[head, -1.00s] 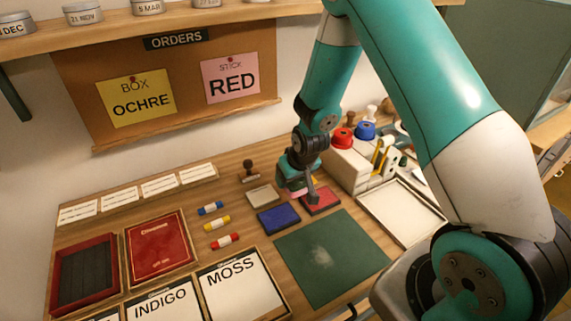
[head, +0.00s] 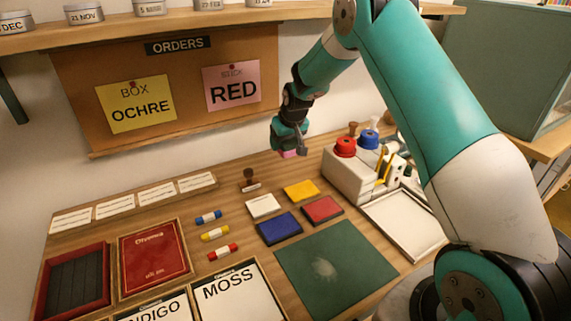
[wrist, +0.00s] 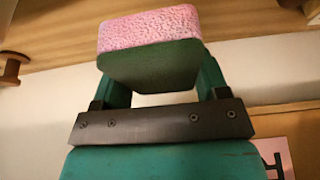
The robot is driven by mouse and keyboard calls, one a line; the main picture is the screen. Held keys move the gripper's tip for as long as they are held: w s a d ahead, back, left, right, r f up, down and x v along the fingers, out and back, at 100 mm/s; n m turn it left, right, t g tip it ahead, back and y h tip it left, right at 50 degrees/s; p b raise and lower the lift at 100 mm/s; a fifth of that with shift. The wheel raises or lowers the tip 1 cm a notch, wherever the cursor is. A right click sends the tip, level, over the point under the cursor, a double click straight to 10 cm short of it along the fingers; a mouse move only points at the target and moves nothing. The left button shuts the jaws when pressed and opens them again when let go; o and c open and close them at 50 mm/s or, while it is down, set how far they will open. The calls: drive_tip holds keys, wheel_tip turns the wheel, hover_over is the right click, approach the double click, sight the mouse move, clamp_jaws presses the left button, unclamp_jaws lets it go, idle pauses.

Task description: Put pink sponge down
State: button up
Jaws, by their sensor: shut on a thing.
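The pink sponge (wrist: 148,29) has a speckled pink face and a dark green layer. In the wrist view it sits between the fingers of my gripper (wrist: 160,85), which is shut on it. In the head view my gripper (head: 289,147) is raised above the back of the table, with a bit of the pink sponge (head: 289,154) showing at its lower end. The sponge is clear of the table and the pads below. Most of it is hidden by the gripper in the head view.
White, yellow (head: 301,190), blue (head: 280,228) and red (head: 322,209) pads lie below and in front. A stamp (head: 249,180) stands behind them. A green mat (head: 335,268) is in front. A white holder (head: 352,172) with red and blue knobs and a white tray (head: 405,222) are at right.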

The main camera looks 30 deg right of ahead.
sight(292, 145)
wheel_tip(292, 145, down, 9)
drive_tip(key=shift+f+p, duration=0.1)
drive_tip(key=shift+p, duration=0.4)
drive_tip(key=o, duration=0.9)
drive_tip(key=b+v, duration=0.1)
drive_tip(key=v, duration=1)
drive_tip(key=shift+s+r, duration=0.1)
drive_tip(key=shift+r, duration=0.1)
drive_tip(key=s+a+r+n+g+y, duration=0.1)
drive_tip(key=s+a+r+n+y, duration=0.2)
drive_tip(key=s+a+r, duration=1.05)
drive_tip(key=s+a+r+n+g, duration=0.1)
drive_tip(key=s+a, duration=0.1)
drive_tip(key=s, duration=0.6)
drive_tip(key=s+a+r+n+g, duration=0.1)
drive_tip(key=s+a, duration=0.2)
drive_tip(key=s, duration=0.5)
drive_tip(key=s+a+r+n+g+y, duration=0.1)
drive_tip(key=s+a+r+n, duration=0.1)
drive_tip(key=s, duration=0.6)
drive_tip(key=shift+a, duration=0.3)
